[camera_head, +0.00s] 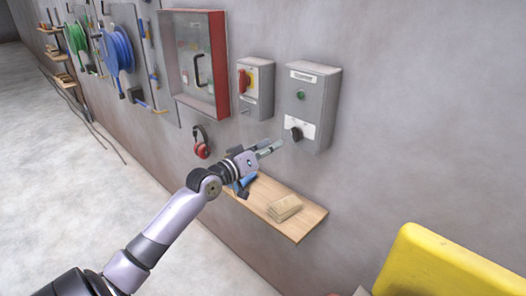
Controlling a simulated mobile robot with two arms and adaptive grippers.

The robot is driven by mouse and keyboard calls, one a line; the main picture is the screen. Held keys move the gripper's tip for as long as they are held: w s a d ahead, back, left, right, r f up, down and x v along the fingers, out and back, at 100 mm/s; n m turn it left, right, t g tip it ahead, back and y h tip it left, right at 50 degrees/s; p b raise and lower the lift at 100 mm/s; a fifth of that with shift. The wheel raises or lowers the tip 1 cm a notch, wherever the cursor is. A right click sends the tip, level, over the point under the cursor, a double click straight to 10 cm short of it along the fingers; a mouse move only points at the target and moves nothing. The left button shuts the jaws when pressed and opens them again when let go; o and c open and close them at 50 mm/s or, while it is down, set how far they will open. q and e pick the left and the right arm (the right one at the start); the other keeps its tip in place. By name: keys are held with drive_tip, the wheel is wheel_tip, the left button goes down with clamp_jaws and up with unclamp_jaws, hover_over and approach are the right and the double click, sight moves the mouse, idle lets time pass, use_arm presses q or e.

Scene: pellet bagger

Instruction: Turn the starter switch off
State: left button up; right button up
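The starter box (309,108) is a grey wall box with a label at the top, a green lamp or button (301,95) and a black rotary switch (296,134) on a white plate at the bottom. My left gripper (277,146) reaches in from the left, its fingertips just left of and slightly below the black switch. I cannot tell whether the fingertips touch the switch. The fingers look close together, but their gap is too small to judge. My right gripper is not in view.
Red ear defenders (201,142) hang below. A wooden shelf (300,228) sits beneath my gripper. A yellow object (445,265) stands at lower right.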

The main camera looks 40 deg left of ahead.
use_arm(q)
drive_tip(key=shift+s+a, duration=0.1)
drive_tip(key=shift+s, duration=1.25)
